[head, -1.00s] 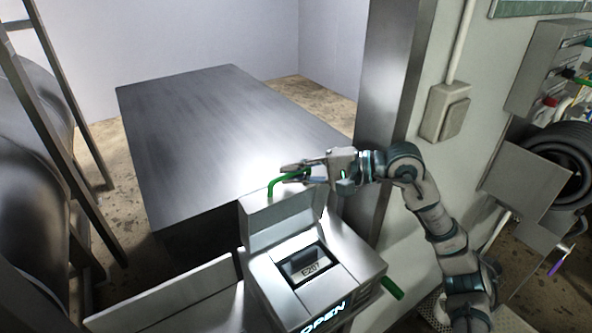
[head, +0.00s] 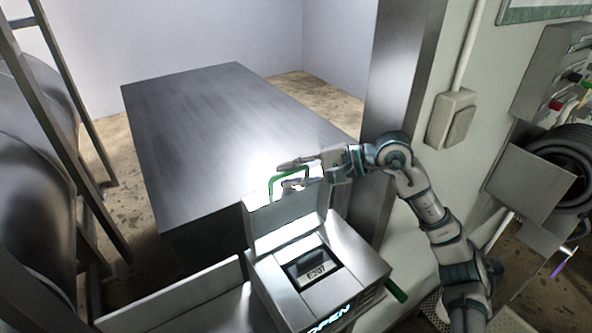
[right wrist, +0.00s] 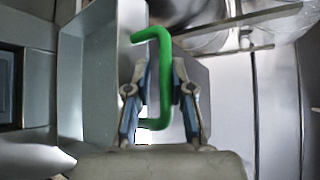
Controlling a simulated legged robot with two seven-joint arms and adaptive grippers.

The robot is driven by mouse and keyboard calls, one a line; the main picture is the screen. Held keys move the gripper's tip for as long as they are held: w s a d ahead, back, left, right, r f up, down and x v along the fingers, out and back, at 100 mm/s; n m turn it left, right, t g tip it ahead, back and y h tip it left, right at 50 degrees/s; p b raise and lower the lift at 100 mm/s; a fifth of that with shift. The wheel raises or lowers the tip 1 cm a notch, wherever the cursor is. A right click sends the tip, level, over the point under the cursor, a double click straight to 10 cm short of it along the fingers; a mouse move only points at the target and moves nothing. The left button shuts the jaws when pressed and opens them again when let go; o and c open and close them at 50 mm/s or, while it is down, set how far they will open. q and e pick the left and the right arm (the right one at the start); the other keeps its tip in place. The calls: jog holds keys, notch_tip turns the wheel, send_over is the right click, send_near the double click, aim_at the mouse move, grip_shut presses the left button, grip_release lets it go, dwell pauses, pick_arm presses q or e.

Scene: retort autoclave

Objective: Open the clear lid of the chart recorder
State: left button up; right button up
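The chart recorder (head: 362,264) is a grey metal box at the bottom centre of the head view, with a small window marked E207 and a lit OPEN sign on its front. Its lid (head: 282,222) stands raised at the back and looks grey rather than clear. A green handle (head: 273,187) sits on the lid's top edge; it also shows in the right wrist view (right wrist: 165,85). My right gripper (head: 292,174) is at the handle with its fingers spread. In the right wrist view the handle's bar lies between the parted fingers. My left gripper is not in view.
A large metal table (head: 225,130) stands behind the recorder, its top clear. A metal post (head: 400,75) and a wall box (head: 452,118) stand right of it. Dark coiled hose (head: 568,160) is at far right. A ladder frame (head: 60,110) is at left.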

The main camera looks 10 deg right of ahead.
jog(key=shift+a+r, duration=0.1)
jog(key=shift+a, duration=0.1)
jog(key=v, duration=0.7)
jog(key=shift+d, duration=0.5)
